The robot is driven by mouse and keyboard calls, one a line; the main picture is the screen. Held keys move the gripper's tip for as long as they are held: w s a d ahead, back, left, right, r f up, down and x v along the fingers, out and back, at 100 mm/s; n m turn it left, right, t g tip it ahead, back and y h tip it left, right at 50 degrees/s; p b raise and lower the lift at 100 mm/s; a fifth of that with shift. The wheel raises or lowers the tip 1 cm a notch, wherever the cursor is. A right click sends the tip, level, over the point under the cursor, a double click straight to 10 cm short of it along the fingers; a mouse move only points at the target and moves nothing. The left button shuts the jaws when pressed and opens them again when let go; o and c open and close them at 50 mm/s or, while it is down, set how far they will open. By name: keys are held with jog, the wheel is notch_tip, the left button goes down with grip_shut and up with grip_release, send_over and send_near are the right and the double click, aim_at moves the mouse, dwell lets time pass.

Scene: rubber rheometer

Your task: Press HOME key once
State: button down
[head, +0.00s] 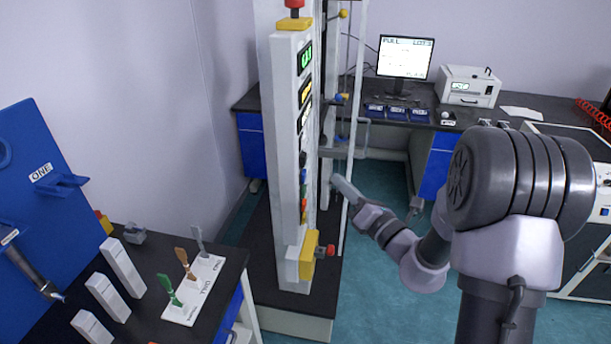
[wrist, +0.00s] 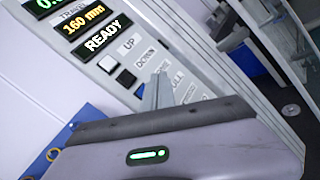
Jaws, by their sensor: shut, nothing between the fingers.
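The white control panel (wrist: 100,75) shows close up in the wrist view, with lit displays reading 160 mm and READY. Below them are a white key (wrist: 107,63) beside the label UP and a black key (wrist: 125,78) beside DOWN. I cannot tell whether the tips touch the panel. In the head view my gripper (head: 337,181) is right of the panel column (head: 283,150).
A red stop button (head: 295,5) tops the column, and a yellow box with a red knob (head: 308,256) sits low on it. A bench (head: 52,310) with a specimen rack (head: 195,292) stands at left. A monitor (head: 405,57) stands on the back desk.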

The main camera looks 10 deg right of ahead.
aim_at(304, 176)
jog(key=shift+w+a+p, duration=0.1)
jog(key=shift+w+a, duration=0.1)
jog(key=shift+a, duration=0.5)
jog(key=shift+w+a+p, duration=0.15)
jog(key=shift+w+a, duration=0.1)
jog(key=shift+a, duration=0.45)
jog(key=shift+w+a+p, duration=0.1)
jog(key=shift+w+a, duration=0.1)
jog(key=shift+a, duration=0.5)
jog(key=shift+a, duration=0.15)
jog(key=shift+w+a, duration=0.15)
jog(key=shift+a, duration=0.15)
